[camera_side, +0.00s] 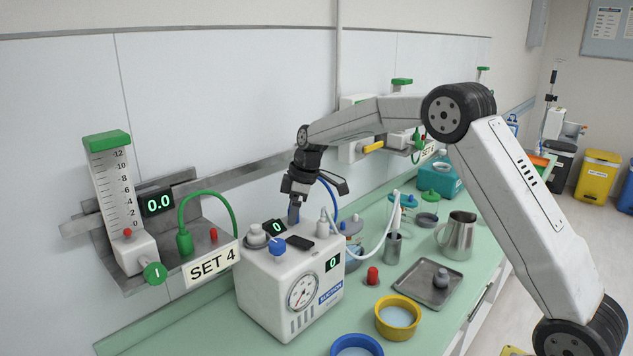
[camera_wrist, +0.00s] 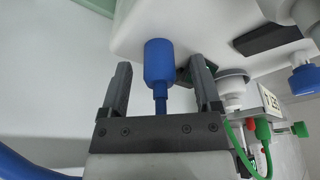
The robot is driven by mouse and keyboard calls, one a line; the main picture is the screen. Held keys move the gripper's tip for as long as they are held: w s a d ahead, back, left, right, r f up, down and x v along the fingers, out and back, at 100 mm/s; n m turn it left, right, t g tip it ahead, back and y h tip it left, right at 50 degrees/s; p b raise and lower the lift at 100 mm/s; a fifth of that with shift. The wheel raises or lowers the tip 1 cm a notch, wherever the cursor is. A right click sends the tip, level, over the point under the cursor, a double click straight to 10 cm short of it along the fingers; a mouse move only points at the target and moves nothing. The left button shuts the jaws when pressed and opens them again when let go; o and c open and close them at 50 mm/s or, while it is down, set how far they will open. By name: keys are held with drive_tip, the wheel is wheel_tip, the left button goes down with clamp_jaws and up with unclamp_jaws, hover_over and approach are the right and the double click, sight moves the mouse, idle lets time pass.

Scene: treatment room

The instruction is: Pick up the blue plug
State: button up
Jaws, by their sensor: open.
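The blue plug (camera_wrist: 158,62) shows in the wrist view as a short blue cylinder with a thinner blue neck. It lies between the two fingers of my gripper (camera_wrist: 161,82), with a visible gap on each side. The gripper is open. In the side view, my gripper (camera_side: 294,213) points down over the back of the white suction unit (camera_side: 270,290). Blue shows between the fingers there, mostly hidden by them. I cannot tell whether the plug touches the unit.
A blue knob (camera_side: 277,247) and a grey-white knob (camera_side: 256,236) stand beside the gripper on the unit. A blue hose (camera_wrist: 25,165) curves close by. A metal tray (camera_side: 410,290), yellow bowl (camera_side: 397,318) and steel jug (camera_side: 457,235) stand to the right. The wall is close behind.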

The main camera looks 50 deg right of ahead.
clamp_jaws()
drive_tip(key=shift+r, duration=0.15)
idle(0.4)
drive_tip(key=shift+r, duration=0.6)
drive_tip(key=s+a+r, duration=0.1)
drive_tip(key=s+r, duration=1)
drive_tip(key=s, duration=0.3)
drive_tip(key=shift+a+r, duration=0.15)
drive_tip(key=shift+r, duration=0.05)
